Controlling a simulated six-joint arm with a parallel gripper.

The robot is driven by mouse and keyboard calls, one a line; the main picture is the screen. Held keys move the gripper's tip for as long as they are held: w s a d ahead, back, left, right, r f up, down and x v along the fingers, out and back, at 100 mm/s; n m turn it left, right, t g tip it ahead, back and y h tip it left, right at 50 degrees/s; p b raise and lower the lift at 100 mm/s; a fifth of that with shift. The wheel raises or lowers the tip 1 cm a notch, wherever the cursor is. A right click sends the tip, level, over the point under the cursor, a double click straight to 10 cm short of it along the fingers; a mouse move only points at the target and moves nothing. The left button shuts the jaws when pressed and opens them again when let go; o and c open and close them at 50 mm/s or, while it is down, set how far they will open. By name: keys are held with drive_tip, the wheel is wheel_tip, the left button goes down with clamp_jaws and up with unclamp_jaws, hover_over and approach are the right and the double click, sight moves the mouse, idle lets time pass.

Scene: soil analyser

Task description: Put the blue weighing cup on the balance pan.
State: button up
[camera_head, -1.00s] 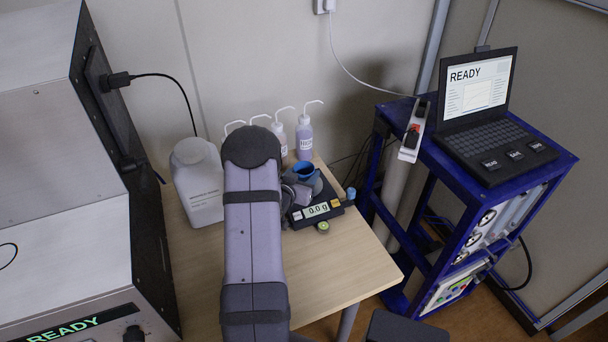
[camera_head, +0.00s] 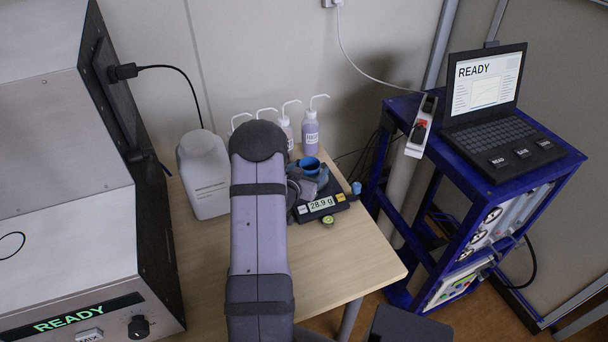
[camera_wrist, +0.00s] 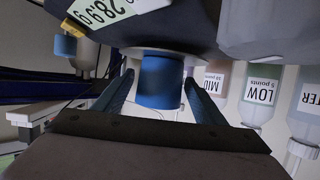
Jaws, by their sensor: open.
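The blue weighing cup (camera_head: 309,165) is upright on the balance (camera_head: 320,207) in the head view, partly hidden by my gripper. In the wrist view, which is upside down, the cup (camera_wrist: 160,82) has its base against the pale round balance pan (camera_wrist: 128,52). My gripper (camera_wrist: 158,92) is open, with one finger on each side of the cup. A gap shows on the left; contact on the right is hard to tell. The balance display reads 28.9 g. My arm covers part of the table in the head view.
A large white bottle (camera_head: 203,175) stands left of my arm. Several wash bottles (camera_head: 310,132) stand behind the balance. A small green round item (camera_head: 327,221) lies in front of it. The front right tabletop (camera_head: 358,262) is clear. A blue rack with a laptop (camera_head: 487,110) stands right.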

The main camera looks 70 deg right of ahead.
drive_tip(key=b+v, duration=0.1)
drive_tip(key=v, duration=1.1)
drive_tip(key=shift+r, duration=0.1)
